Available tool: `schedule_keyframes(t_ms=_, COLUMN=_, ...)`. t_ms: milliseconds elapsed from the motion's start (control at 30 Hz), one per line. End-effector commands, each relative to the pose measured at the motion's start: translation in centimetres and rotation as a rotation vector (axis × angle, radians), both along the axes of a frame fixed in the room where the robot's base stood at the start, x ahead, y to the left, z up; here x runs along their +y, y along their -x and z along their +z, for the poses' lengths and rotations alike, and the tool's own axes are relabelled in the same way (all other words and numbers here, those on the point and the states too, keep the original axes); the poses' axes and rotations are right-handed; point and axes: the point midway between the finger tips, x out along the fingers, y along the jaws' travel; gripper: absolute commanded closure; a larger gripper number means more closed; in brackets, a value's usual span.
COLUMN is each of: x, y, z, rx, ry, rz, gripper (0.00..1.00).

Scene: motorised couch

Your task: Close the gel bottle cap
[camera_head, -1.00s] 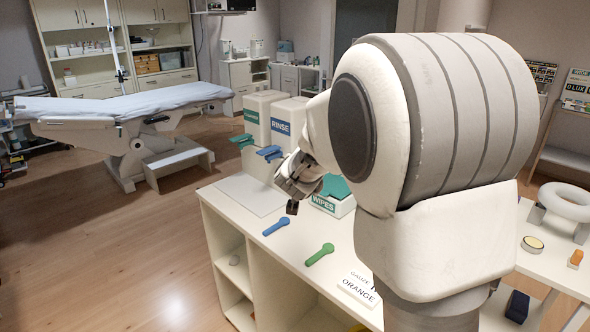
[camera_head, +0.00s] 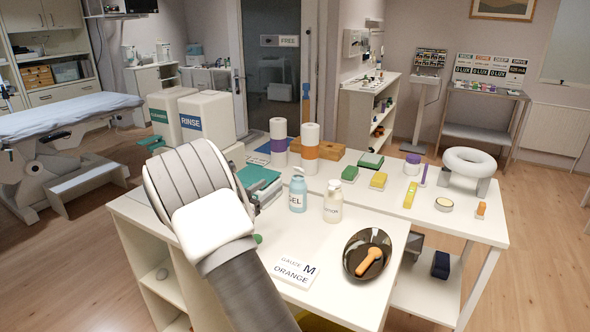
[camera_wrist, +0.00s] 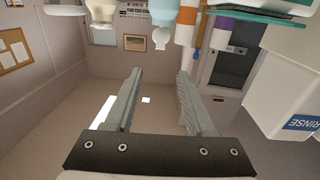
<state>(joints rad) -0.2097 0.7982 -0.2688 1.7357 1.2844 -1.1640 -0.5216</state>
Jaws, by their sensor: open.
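The gel bottle (camera_head: 297,197) is light blue with a white label reading GEL. It stands upright on the white table in the head view. Its pale blue cap (camera_head: 298,173) is on top; I cannot tell whether it is fully closed. In the upside-down wrist view, the gel bottle (camera_wrist: 162,14) shows at the top, beyond the fingers. In the head view my arm mostly hides the gripper.
The RINSE container (camera_head: 207,120) and paper rolls (camera_head: 310,150) stand behind. Bare tabletop lies around the card.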

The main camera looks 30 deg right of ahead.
Motion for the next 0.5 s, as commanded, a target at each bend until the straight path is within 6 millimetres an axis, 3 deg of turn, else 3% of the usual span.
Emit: schedule_keyframes(t_ms=500, x=-10.1, y=-5.1, z=-0.1, rx=0.0, ry=-0.001, rz=-0.001, gripper=0.45)
